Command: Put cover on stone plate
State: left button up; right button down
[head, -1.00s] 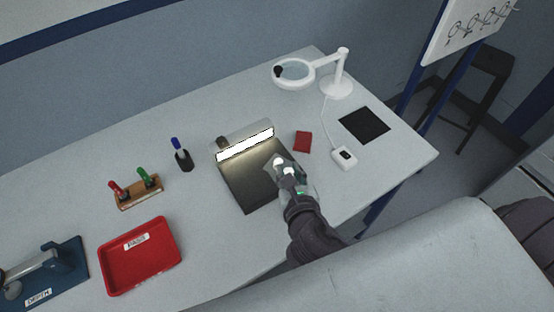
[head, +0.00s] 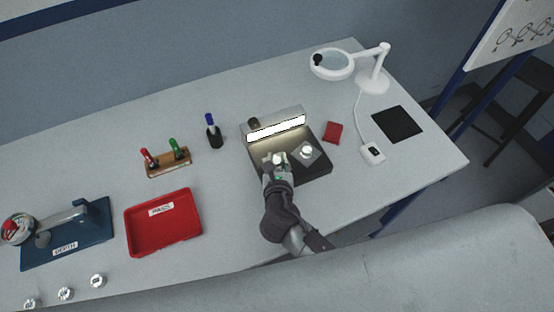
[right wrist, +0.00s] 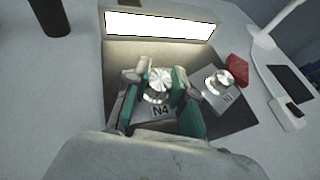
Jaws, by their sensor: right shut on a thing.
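The dark stone plate (head: 312,173) lies under a lit lamp bar on the bench. A cover marked N4 (right wrist: 160,84), a grey square with a round silver boss, is over its left part in the right wrist view. My right gripper (head: 275,160) is shut on the boss; its teal-padded fingers (right wrist: 158,88) stand on both sides. I cannot tell whether the cover touches the plate. A second similar cover (head: 306,152) sits to the right on the plate, clear of the fingers; it also shows in the right wrist view (right wrist: 220,82). My left gripper is out of view.
The lamp bar (head: 277,128) stands along the plate's back edge. A red block (head: 333,132), a black mat (head: 397,123) and a magnifier lamp (head: 332,64) are to the right. A red PASS tray (head: 163,238) and a blue DEPTH gauge (head: 85,235) are left.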

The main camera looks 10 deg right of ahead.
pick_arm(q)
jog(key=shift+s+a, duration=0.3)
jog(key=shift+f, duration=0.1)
pick_arm(e)
jog(key=c, duration=1)
grip_release()
jog(key=shift+f, duration=0.1)
jog(key=shift+o, duration=0.2)
jog(key=shift+s+r, duration=0.15)
jog(key=shift+r, duration=0.05)
pick_arm(q)
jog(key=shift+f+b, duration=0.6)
jog(key=shift+b, duration=0.05)
pick_arm(e)
jog(key=v, duration=1.1)
jog(key=shift+s+r, duration=0.2)
jog(key=shift+s, duration=0.15)
jog(key=shift+a, duration=0.15)
